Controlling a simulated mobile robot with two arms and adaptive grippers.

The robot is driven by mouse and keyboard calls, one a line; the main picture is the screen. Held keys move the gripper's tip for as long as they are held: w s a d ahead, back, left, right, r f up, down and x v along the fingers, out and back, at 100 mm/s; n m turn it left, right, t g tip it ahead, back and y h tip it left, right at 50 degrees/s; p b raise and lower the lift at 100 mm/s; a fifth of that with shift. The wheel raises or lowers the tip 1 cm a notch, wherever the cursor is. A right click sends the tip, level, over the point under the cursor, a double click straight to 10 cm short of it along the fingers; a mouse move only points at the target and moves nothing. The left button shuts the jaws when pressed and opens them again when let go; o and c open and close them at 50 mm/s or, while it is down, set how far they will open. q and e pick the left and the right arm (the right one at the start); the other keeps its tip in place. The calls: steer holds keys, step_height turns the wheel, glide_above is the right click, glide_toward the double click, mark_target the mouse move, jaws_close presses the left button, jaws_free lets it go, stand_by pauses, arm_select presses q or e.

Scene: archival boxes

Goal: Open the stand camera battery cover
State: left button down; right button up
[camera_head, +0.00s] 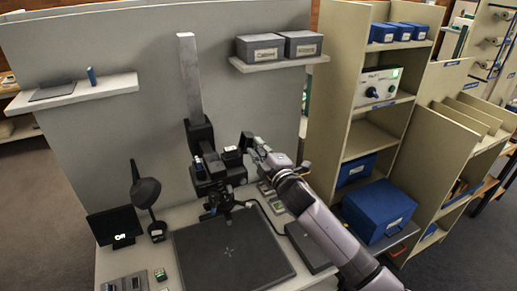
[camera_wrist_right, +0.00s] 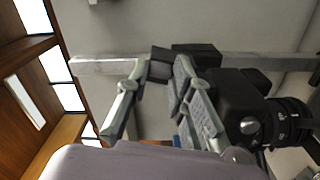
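The stand camera (camera_head: 215,178) is a black body on a grey upright column (camera_head: 190,80), above a dark copy board (camera_head: 235,250). Its body and ribbed lens also show at the right of the wrist view (camera_wrist_right: 245,105). My right gripper (camera_head: 252,147) is at the upper right side of the camera. In the wrist view its fingers (camera_wrist_right: 161,72) stand apart, with a small dark block (camera_wrist_right: 160,64) showing between the tips. I cannot tell whether they touch it. I cannot make out the battery cover clearly. My left gripper is out of view.
A small dark screen reading "Off" (camera_head: 115,226) and a black lamp-like object (camera_head: 145,190) stand left of the board. A wall shelf (camera_head: 278,62) holds two grey boxes above. Shelving with blue boxes (camera_head: 378,211) stands right, beyond my right arm.

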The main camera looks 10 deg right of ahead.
steer(key=o, duration=0.4)
steer(key=shift+s, duration=0.1)
steer(key=v, duration=1.2)
